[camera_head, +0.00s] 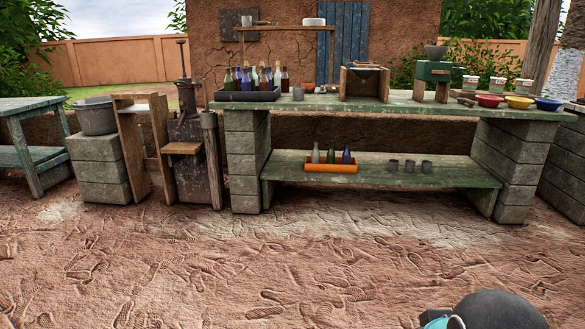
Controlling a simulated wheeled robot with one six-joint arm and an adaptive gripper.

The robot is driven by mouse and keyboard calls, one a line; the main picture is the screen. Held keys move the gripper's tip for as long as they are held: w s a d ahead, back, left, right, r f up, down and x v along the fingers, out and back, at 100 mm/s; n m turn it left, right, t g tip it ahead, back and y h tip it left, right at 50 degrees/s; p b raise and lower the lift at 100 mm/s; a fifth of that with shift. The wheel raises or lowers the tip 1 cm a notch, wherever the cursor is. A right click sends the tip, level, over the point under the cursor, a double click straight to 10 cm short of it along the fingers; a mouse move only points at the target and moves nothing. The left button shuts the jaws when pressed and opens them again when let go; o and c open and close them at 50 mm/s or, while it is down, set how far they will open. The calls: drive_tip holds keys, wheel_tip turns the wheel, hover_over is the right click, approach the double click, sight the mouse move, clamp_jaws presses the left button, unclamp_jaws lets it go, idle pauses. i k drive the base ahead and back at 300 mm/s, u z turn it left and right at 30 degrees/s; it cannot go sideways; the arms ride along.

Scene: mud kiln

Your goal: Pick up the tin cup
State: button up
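Several small grey cups look like tin cups. One grey cup (298,94) stands upright on the bench top, just right of the dark bottle tray. Three darker grey cups stand in a row on the lower shelf: a left cup (393,165), a middle cup (409,167) and a right cup (426,167). A pale cup-like vessel (247,21) stands on the high rack. I cannot tell from this distance which is tin. My gripper does not show; only a dark rounded part and a teal piece, likely of my arm, show at the bottom right.
The bench (340,106) rests on block piers. A dark tray (246,96) of bottles, a wooden box (364,84), a green stand (433,72) and coloured bowls (490,100) stand on it. An orange tray (331,167) sits below. The dirt ground (250,265) in front is clear.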

sight(299, 93)
drive_tip(key=u, duration=0.85)
drive_tip(key=i, duration=2.05)
drive_tip(key=z, duration=0.15)
drive_tip(key=i, duration=2.05)
drive_tip(key=z, duration=0.8)
